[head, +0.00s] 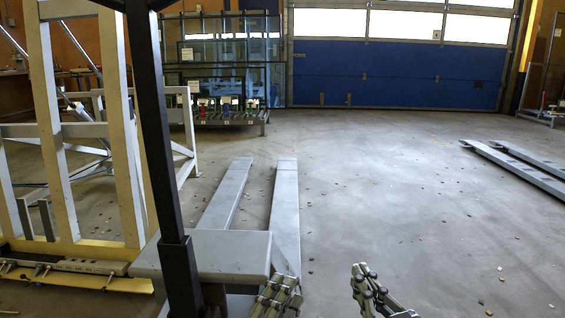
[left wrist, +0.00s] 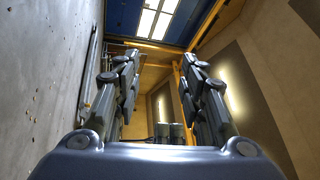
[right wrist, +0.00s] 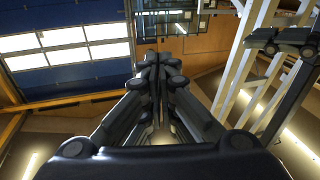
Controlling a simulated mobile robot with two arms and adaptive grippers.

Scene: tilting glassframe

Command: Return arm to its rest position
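My left gripper (head: 277,294) is low in the head view, in front of the pallet truck's grey body. In the left wrist view its two fingers (left wrist: 162,72) are spread apart with nothing between them. My right gripper (head: 366,283) is to its right, over bare floor. In the right wrist view its fingers (right wrist: 160,68) are together, with no object visible between them. The grippers are apart from each other. The white tilting glass frame (head: 122,130) stands at the left, clear of both grippers.
A pallet truck (head: 285,205) with two forks lies ahead, its dark upright handle (head: 162,130) left of my left gripper. More forks (head: 515,168) lie at the right. A glass rack (head: 217,118) and a blue door (head: 400,72) are at the back. The middle floor is open, with small scattered debris.

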